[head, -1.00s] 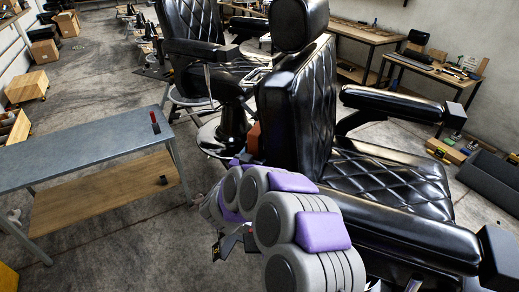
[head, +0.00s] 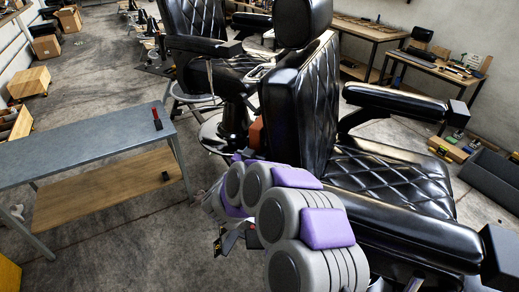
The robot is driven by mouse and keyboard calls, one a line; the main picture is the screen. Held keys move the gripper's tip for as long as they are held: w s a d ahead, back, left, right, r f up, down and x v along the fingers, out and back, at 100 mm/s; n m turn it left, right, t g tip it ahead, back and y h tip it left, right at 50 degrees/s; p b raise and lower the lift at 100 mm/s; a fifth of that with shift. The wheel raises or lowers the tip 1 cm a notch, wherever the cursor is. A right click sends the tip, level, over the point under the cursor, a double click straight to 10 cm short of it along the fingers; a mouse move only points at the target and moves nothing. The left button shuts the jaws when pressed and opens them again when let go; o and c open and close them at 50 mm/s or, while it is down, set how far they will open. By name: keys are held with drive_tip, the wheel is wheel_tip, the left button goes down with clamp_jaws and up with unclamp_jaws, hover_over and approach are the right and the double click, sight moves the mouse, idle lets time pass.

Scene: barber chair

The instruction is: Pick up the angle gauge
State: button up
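I cannot make out for certain which thing is the angle gauge. A small upright object, red at the top and dark below (head: 157,119), stands on the grey metal table near its right end. A small dark block (head: 165,176) sits on the table's lower wooden shelf. My gripper (head: 235,243) hangs low over the floor, to the right of the table and below its top. Its two dark fingertips appear apart, with nothing visible between them. My arm hides part of the gripper and of the chair base.
The grey table (head: 75,150) stands at the left. A black barber chair (head: 385,180) fills the right, close beside my arm. A second black chair (head: 195,50) stands behind. Wooden crates (head: 30,82) lie at the far left. The floor between table and chair is clear.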

sight(255, 136)
wheel_tip(255, 136, up, 2)
drive_tip(key=shift+r, duration=0.1)
drive_tip(key=shift+s+t+p, duration=0.25)
drive_tip(key=shift+t+p, duration=0.15)
drive_tip(key=shift+t, duration=0.1)
drive_tip(key=shift+h, duration=0.3)
drive_tip(key=shift+s+a+f+t+h+p, duration=0.2)
drive_tip(key=shift+s+a+t+h+p, duration=0.15)
drive_tip(key=shift+t, duration=0.65)
drive_tip(key=shift+s+r, duration=0.15)
drive_tip(key=shift+r, duration=0.2)
drive_tip(key=r, duration=0.1)
drive_tip(key=s+r+p, duration=0.1)
drive_tip(key=r, duration=0.3)
drive_tip(key=shift+s+a+r+p, duration=0.15)
drive_tip(key=shift+s+p, duration=0.1)
drive_tip(key=shift+p, duration=0.1)
drive_tip(key=s+a+r+g+p, duration=0.1)
drive_tip(key=s+a, duration=0.3)
drive_tip(key=s, duration=0.6)
drive_tip(key=s+a+r+g+y+p, duration=0.1)
drive_tip(key=s+a+g, duration=0.1)
drive_tip(key=s, duration=0.7)
drive_tip(key=shift+s+a, duration=0.35)
drive_tip(key=shift+a, duration=0.5)
